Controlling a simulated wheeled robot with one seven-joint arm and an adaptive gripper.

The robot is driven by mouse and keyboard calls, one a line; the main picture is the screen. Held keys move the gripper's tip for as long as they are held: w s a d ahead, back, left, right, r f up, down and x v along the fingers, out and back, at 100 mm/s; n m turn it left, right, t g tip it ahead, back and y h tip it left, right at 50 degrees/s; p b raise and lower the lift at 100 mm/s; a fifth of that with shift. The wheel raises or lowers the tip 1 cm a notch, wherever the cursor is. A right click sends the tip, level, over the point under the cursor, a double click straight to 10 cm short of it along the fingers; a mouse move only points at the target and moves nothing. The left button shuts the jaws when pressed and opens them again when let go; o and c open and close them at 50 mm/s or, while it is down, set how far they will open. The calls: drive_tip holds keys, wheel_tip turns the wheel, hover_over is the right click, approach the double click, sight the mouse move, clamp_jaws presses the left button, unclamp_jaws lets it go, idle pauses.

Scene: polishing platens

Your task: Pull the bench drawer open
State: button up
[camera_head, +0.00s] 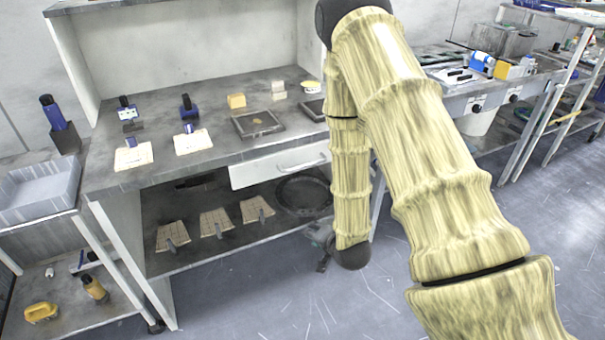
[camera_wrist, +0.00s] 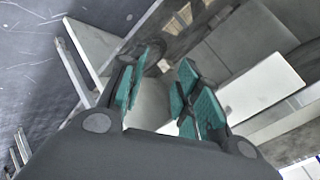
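The bench drawer (camera_head: 260,171) has a white front with a bar handle (camera_head: 303,163). It sits just under the bench top, and its front looks about flush with the bench edge. My arm covers its right end in the head view. My gripper (camera_head: 323,250) is low in front of the bench, below and apart from the drawer, partly hidden by my arm. In the wrist view my gripper (camera_wrist: 165,92) shows teal finger pads spread apart with nothing between them. A white panel (camera_wrist: 265,90), likely the drawer front, lies to the right of the fingers; its handle cannot be made out.
The bench top (camera_head: 225,152) carries blue-handled tools, pads and a dark tray (camera_head: 257,123). The lower shelf (camera_head: 190,258) holds several tan pads and a dark round platen (camera_head: 303,194). A cart (camera_head: 40,208) stands at left. Floor (camera_head: 270,290) in front is clear.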

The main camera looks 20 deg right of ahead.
sight(302, 167)
drive_tip(key=w+d+r+m+t+b, duration=0.1)
drive_tip(key=w+d+r+m+t, duration=0.2)
drive_tip(key=w+r, duration=0.25)
drive_tip(key=w+d+r+m+t+b, duration=0.1)
drive_tip(key=w+d+r+m+t, duration=0.2)
drive_tip(key=r, duration=0.4)
drive_tip(key=shift+g, duration=0.5)
drive_tip(key=x, duration=0.7)
drive_tip(key=a+x, duration=0.1)
drive_tip(key=x, duration=0.3)
drive_tip(key=shift+w, duration=0.3)
clamp_jaws()
